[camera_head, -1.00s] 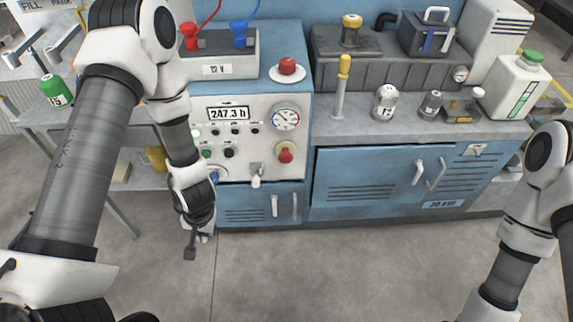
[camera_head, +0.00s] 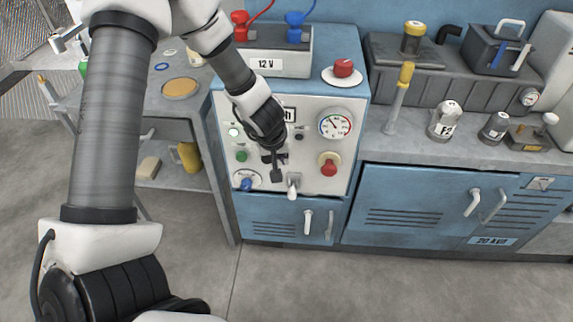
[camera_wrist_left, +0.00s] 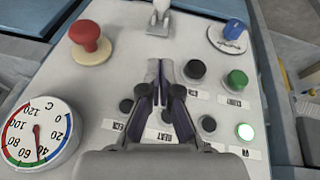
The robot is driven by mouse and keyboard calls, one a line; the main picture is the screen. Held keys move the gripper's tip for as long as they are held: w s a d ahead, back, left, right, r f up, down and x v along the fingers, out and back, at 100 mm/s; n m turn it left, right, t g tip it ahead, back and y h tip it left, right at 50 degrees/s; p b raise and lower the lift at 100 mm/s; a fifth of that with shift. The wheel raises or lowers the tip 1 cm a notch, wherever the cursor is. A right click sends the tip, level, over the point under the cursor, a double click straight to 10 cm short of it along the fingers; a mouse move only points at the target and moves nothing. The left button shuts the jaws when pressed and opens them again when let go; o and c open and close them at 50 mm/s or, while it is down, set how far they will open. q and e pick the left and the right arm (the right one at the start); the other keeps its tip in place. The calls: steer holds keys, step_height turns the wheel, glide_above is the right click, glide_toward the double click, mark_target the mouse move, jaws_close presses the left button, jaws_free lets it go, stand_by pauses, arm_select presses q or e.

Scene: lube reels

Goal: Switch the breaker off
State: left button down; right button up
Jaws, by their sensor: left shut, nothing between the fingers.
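The control panel (camera_head: 310,160) on the blue cabinet carries a metal-based lever with a white handle (camera_head: 292,188), which looks like the breaker. Its handle hangs downward in the head view. In the left wrist view, part of the lever (camera_wrist_left: 160,14) shows at the top edge, cut off by the frame. My left gripper (camera_head: 276,172) is in front of the panel, just left of the lever and slightly higher. In the left wrist view the fingertips (camera_wrist_left: 160,68) are together and empty, apart from the lever. My right gripper is out of view.
A red mushroom button (camera_head: 329,165), blue knob (camera_head: 247,183), green button (camera_head: 241,155), lit lamp (camera_head: 234,132) and round gauge (camera_head: 335,125) surround the lever area. Small black buttons lie under my gripper in the wrist view. Clear floor (camera_head: 330,280) lies before the cabinet.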

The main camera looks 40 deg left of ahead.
arm_select(q)
steer(key=b, duration=0.5)
glide_above(290, 190)
steer(key=w+a, duration=0.1)
steer(key=a, duration=0.1)
step_height(290, 190, down, 9)
steer(key=d+f+b, duration=0.1)
steer(key=b, duration=0.1)
steer(key=f+b, duration=0.2)
steer(key=shift+s+d, duration=0.4)
steer(key=shift+d, duration=0.1)
steer(key=shift+r, duration=0.1)
